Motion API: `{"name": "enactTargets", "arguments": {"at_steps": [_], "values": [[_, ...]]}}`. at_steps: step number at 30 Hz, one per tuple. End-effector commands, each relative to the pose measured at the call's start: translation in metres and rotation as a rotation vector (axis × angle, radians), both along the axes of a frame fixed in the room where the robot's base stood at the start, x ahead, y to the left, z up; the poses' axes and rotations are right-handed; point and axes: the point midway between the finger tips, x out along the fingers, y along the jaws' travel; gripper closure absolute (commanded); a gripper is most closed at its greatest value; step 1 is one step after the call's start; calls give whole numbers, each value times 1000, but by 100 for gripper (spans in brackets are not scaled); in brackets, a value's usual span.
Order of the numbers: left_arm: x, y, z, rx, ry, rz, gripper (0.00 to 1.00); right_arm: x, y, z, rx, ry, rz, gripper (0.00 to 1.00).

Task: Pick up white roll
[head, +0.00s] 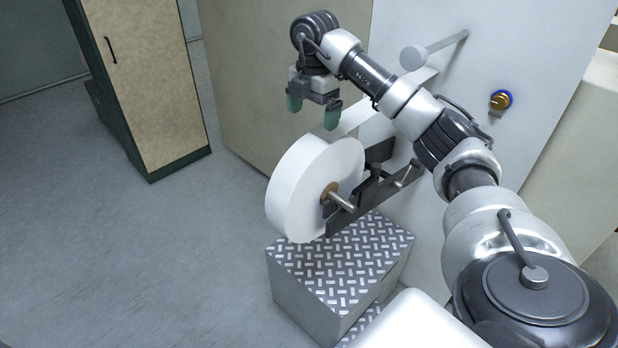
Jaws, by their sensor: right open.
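The white roll (305,189) is a wide disc with a brown core, mounted on a metal spindle (341,201) on the side of the machine. White film runs up from it toward a roller. My right gripper (313,109) is open and empty, with green fingertips pointing down. In the picture it is just above the top of the roll; the fingertips look apart from the roll, though the exact gap is hard to tell. My left gripper is not in view.
A metal tread-plate step (340,262) stands below the roll. The light machine panel (540,75) carries a roller (413,57) and a brass-and-blue knob (501,101). A wooden-door cabinet (150,85) stands at the back left. Grey floor (120,250) at the left is clear.

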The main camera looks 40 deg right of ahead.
Motion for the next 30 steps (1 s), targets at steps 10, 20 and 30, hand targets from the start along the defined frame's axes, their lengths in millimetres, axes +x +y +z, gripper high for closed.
{"name": "enactTargets", "arguments": {"at_steps": [10, 20, 30], "values": [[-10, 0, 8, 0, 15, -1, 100, -4, -5, -45, -15, 17, -18, 0], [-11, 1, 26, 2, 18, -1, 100, -11, -11, -77, -13, 20, -18, 0], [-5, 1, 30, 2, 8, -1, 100, -10, -11, -104, -12, 12, -15, 0]]}}
